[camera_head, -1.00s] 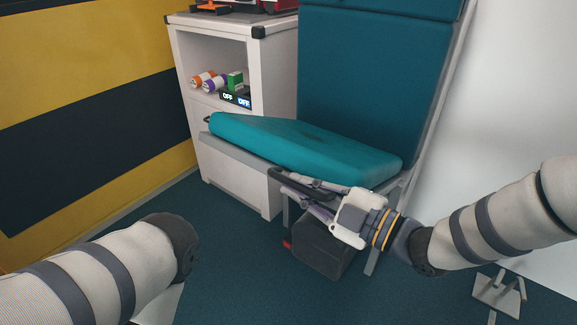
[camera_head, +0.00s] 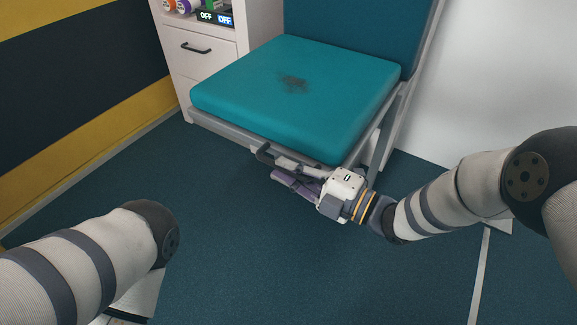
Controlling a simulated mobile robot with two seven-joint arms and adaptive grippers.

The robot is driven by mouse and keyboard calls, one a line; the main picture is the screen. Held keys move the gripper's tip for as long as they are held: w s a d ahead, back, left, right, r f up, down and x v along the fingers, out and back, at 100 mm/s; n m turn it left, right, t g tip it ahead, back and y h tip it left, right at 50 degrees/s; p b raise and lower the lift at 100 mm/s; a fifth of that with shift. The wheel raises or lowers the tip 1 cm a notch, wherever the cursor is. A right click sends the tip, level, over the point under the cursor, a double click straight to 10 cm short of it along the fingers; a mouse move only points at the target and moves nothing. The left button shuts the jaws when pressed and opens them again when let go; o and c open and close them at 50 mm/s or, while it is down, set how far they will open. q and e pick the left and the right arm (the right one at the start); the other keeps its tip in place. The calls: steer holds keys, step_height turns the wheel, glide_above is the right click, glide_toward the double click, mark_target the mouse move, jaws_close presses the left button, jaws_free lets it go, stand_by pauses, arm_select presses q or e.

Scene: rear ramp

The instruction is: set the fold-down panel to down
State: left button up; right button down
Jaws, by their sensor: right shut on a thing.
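The fold-down panel is a teal padded seat (camera_head: 240,85) with a dark smudge on its top, in front of a teal backrest (camera_head: 345,35). It lies close to level, with its grey frame along the front edge. My right gripper (camera_head: 278,167) is at the front edge of the panel, shut on its dark handle (camera_head: 262,153). The fingers hide part of the handle. My left arm shows at the lower left, but its gripper is not in view.
A white cabinet (camera_head: 180,70) with a drawer and a shelf of small items stands at the left of the seat. A white wall (camera_head: 490,80) is at the right. The dark blue floor (camera_head: 230,250) in front is clear.

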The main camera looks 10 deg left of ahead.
steer(key=shift+d+f, duration=0.1)
steer(key=shift+f, duration=0.35)
steer(key=c, duration=1.7)
jaws_free()
steer(key=shift+o, duration=0.2)
steer(key=shift+w+f, duration=0.1)
steer(key=shift+f, duration=0.05)
steer(key=shift+r, duration=0.2)
steer(key=v, duration=1.2)
steer(key=shift+r, duration=0.15)
